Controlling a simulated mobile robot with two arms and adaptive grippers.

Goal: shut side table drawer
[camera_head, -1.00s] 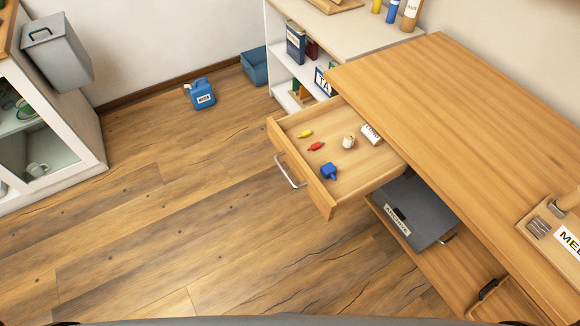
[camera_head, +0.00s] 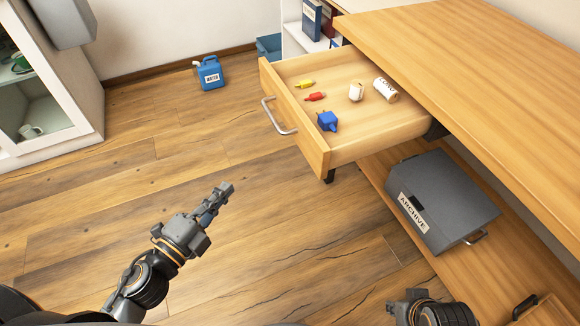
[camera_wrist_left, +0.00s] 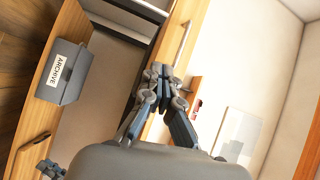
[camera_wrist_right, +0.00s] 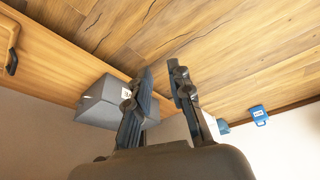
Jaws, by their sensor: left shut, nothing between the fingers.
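The wooden drawer (camera_head: 295,122) of the side table (camera_head: 470,70) is pulled well out, with a metal bar handle (camera_head: 277,117) on its front. My left gripper (camera_head: 222,193) is shut and empty, over the floor in front of the drawer and apart from it. In the left wrist view the left gripper (camera_wrist_left: 160,72) has its fingertips together, and the drawer handle (camera_wrist_left: 183,45) shows beyond them. My right gripper (camera_head: 410,297) is low, near the lower shelf; in the right wrist view its fingers (camera_wrist_right: 161,78) stand apart with nothing between them.
The drawer holds a yellow item (camera_head: 304,84), a red item (camera_head: 315,96), a blue item (camera_head: 327,121) and two whitish ones. A grey archive box (camera_head: 445,200) sits on the lower shelf (camera_head: 385,185). A blue water can (camera_head: 210,74) stands far back. Floor before the drawer is clear.

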